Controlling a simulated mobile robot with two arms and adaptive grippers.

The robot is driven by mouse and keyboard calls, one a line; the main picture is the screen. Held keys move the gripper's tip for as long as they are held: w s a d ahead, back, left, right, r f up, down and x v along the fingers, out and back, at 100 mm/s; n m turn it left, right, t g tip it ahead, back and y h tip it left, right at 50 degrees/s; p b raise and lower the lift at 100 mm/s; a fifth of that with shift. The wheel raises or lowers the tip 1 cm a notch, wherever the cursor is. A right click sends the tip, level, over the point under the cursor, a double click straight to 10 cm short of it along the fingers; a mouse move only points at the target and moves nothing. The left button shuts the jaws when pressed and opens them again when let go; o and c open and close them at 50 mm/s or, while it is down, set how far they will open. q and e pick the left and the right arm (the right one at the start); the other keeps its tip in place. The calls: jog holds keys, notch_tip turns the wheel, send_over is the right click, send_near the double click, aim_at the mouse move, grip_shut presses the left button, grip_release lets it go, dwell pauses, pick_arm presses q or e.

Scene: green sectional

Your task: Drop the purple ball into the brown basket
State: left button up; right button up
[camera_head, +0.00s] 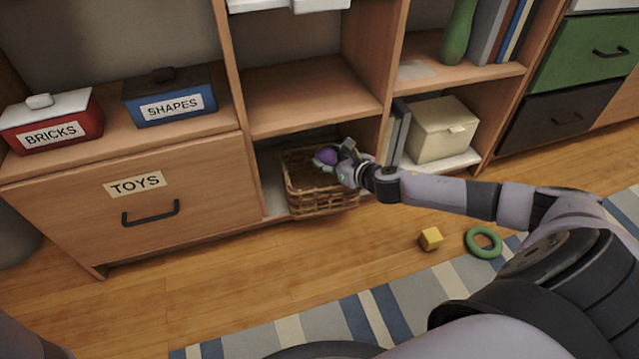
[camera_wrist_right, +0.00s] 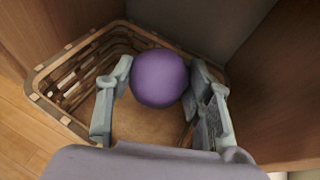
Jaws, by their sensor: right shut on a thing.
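The purple ball (camera_head: 326,156) is held in my right gripper (camera_head: 335,164), over the brown basket. In the right wrist view the ball (camera_wrist_right: 159,78) sits between the two grey fingertips (camera_wrist_right: 157,85). The brown woven basket (camera_head: 321,203) stands in the lower middle cubby of the shelf, its front sticking out a little. In the right wrist view its slatted side (camera_wrist_right: 83,72) and pale bottom show below the ball. My right arm reaches in from the right. My left gripper is not in view.
The shelf board (camera_head: 310,95) lies above the basket, with upright panels on both sides. A cream box (camera_head: 440,130) and books stand to the right. A yellow cube (camera_head: 430,239) and a green ring (camera_head: 483,242) lie on the floor. The wooden floor before the drawer is clear.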

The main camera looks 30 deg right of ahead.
jog(key=o, duration=1.2)
jog(key=shift+v, duration=5.95)
jog(key=shift+a, duration=0.15)
